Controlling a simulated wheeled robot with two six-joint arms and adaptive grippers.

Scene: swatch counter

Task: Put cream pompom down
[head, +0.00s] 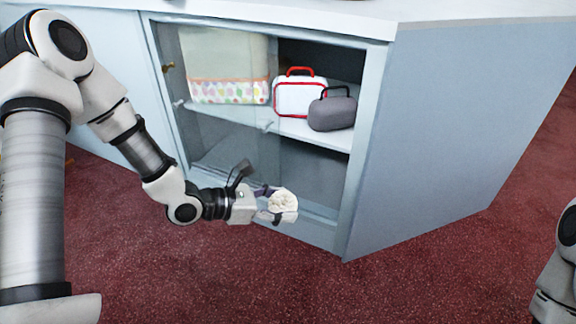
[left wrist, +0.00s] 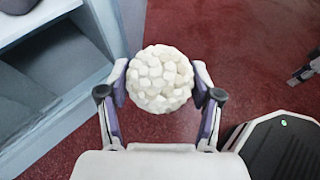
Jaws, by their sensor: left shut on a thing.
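The cream pompom (head: 283,202) is a round, knobbly ball at the end of my left arm in the head view. My left gripper (head: 268,205) is shut on it, in front of the open lower part of the cabinet. In the left wrist view the pompom (left wrist: 160,79) sits between the two fingers of the left gripper (left wrist: 160,95), with red carpet behind it. My right gripper cannot be made out in the head view; only part of my right arm shows at the right edge.
A pale blue cabinet (head: 450,130) stands ahead, with a glass door at its left. Its shelf (head: 285,126) holds a white case with red trim (head: 298,97), a grey case (head: 332,113) and a dotted fabric bin (head: 228,70). Red carpet (head: 440,280) in front is clear.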

